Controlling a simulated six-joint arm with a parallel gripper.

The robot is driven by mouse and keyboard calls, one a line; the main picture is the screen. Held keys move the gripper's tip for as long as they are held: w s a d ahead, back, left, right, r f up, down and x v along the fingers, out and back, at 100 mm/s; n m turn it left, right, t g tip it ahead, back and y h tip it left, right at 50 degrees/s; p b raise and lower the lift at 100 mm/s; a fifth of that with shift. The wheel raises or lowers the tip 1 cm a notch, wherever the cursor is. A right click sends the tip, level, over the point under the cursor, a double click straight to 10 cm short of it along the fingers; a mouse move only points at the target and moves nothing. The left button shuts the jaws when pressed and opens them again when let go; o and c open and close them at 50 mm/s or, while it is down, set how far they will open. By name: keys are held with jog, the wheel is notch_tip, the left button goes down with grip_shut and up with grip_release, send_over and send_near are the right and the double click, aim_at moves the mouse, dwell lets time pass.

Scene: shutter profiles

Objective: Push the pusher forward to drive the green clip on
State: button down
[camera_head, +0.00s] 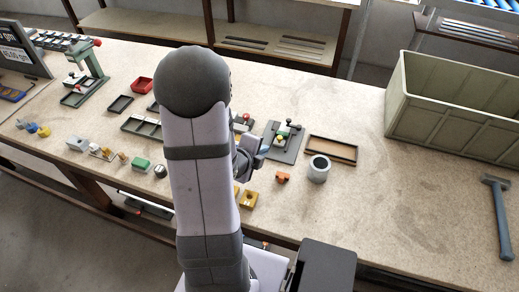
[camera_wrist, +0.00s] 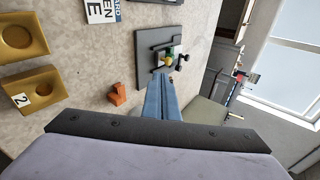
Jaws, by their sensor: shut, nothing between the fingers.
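A dark grey fixture plate (camera_head: 287,148) sits on the bench, right of my arm in the head view. It also shows in the wrist view (camera_wrist: 146,62), with a dark pusher mechanism (camera_wrist: 184,58) and a small green clip (camera_wrist: 168,61) beside a yellow part. In the head view the pusher knob (camera_head: 289,122) stands up from the fixture. My gripper (camera_head: 263,149) has blue fingers, shut together and empty, pointing toward the fixture. In the wrist view the fingertips (camera_wrist: 161,76) appear just short of the clip; whether they touch anything is not clear.
An orange block (camera_head: 283,177), a grey cup (camera_head: 319,168) and a brown tray (camera_head: 332,150) stand near the fixture. Yellow blocks (camera_wrist: 24,90) lie left in the wrist view. A large bin (camera_head: 452,105) and a hammer (camera_head: 497,215) are at the right. Open bench lies between.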

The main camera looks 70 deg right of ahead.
jog(key=p, duration=0.2)
jog(key=shift+r+p, duration=0.35)
jog(key=shift+r, duration=0.05)
jog(key=p, duration=0.4)
jog(key=shift+w+a+r, duration=0.1)
jog(key=shift+a+r, duration=0.2)
jog(key=shift+a, duration=0.1)
jog(key=shift+a+p, duration=0.1)
jog(key=shift+p, duration=0.45)
jog(key=shift+a+p, duration=0.3)
jog(key=shift+p, duration=0.5)
jog(key=shift+w, duration=0.1)
